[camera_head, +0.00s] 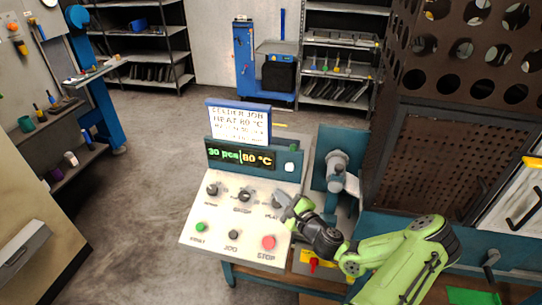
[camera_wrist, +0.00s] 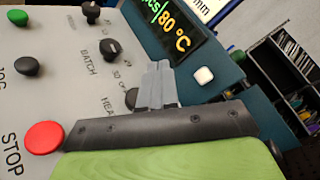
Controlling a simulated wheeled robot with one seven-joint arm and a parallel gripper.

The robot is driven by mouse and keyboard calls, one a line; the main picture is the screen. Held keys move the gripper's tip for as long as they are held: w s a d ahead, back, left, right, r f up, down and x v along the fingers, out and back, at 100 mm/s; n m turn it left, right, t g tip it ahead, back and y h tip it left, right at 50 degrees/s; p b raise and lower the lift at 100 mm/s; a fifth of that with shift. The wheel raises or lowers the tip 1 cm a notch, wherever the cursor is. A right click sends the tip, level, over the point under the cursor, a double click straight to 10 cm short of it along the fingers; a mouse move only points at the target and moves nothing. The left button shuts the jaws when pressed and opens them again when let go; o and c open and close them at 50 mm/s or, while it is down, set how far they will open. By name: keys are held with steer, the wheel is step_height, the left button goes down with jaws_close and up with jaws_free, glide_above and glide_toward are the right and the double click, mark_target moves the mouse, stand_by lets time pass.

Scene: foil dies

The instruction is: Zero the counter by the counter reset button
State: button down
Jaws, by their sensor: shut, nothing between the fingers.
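The control panel (camera_head: 190,238) has a display (camera_head: 240,158) reading "30 pcs" and "80 °C". A small white button (camera_head: 289,167) sits at the right end of the display housing; no label on it is readable. It also shows in the wrist view (camera_wrist: 204,76), just right of the fingertips and uncovered. My gripper (camera_head: 281,198) is shut and empty, over the right-hand knob, below and apart from the white button. In the wrist view my gripper (camera_wrist: 158,72) partly hides that knob (camera_wrist: 131,98).
The panel also carries a batch knob (camera_head: 244,195), another knob (camera_head: 213,189), a green start button (camera_head: 201,227), a black jog button (camera_head: 233,235) and a red stop button (camera_head: 268,242). A blue-framed sign (camera_head: 238,123) stands above the display. A perforated cage (camera_head: 450,150) stands at right.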

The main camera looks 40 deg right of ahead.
mark_target(290, 166)
steer(key=w+d+p, duration=0.1)
steer(key=w+d, duration=0.3)
steer(key=d, duration=0.3)
steer(key=shift+w+r, duration=0.15)
steer(key=shift+w, duration=0.25)
steer(key=shift+w+d, duration=0.1)
steer(key=shift+d, duration=0.1)
stand_by(1.9)
steer(key=shift+w+d, duration=0.2)
steer(key=shift+d, duration=0.05)
steer(key=shift+w+d, duration=0.3)
steer(key=shift+d, duration=0.15)
stand_by(0.8)
steer(key=shift+s+a, duration=0.6)
steer(key=shift+a, duration=0.2)
